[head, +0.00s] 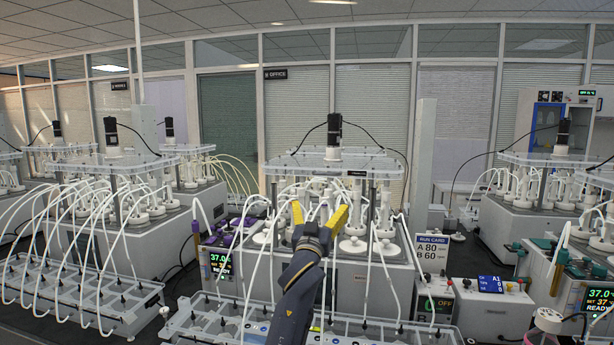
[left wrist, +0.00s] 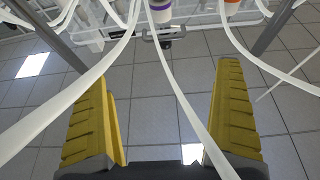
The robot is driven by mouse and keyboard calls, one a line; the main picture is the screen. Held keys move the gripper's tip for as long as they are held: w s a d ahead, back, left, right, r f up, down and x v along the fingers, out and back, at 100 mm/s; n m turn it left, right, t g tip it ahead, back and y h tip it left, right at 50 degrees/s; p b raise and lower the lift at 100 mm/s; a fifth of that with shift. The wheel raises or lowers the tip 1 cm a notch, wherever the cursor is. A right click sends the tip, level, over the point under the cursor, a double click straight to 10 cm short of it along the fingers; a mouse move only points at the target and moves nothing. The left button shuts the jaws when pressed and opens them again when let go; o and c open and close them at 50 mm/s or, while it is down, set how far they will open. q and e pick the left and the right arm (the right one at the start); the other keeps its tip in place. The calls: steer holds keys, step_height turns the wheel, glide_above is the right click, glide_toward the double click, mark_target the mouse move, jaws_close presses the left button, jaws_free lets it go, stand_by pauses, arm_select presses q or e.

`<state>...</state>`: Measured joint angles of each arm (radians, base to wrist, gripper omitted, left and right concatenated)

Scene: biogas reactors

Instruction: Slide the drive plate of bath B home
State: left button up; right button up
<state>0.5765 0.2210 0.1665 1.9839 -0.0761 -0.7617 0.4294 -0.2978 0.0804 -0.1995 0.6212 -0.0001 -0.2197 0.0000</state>
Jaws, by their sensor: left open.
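The middle bath (head: 352,285) carries a clear drive plate (head: 330,163) on posts, with a black-topped motor (head: 334,135) standing on it. A small dark label (head: 357,173) sits on the plate's front edge, too small to read, so I cannot tell from it which bath is B. My left gripper (head: 319,213) is open and empty, its yellow fingers pointing up in front of the bath's bottles, below the plate's front edge. In the left wrist view, white tubes cross between the open fingers (left wrist: 165,120), and a grey bracket (left wrist: 157,37) shows beyond them. My right gripper is not visible.
White tubes arch around my left arm down to a clear-topped rack (head: 380,328) in front. Similar baths stand left (head: 150,245) and right (head: 520,220). A run card (head: 431,253) reading A 80, B 60 stands right of the middle bath, near small control boxes (head: 490,307).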

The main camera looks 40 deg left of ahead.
mark_target(327, 175)
arm_select(q)
steer(key=x, duration=1.7)
steer(key=shift+s+a+r, duration=0.1)
steer(key=shift+a+r, duration=0.1)
steer(key=shift+a, duration=0.15)
steer(key=shift+r, duration=0.15)
steer(key=c, duration=2)
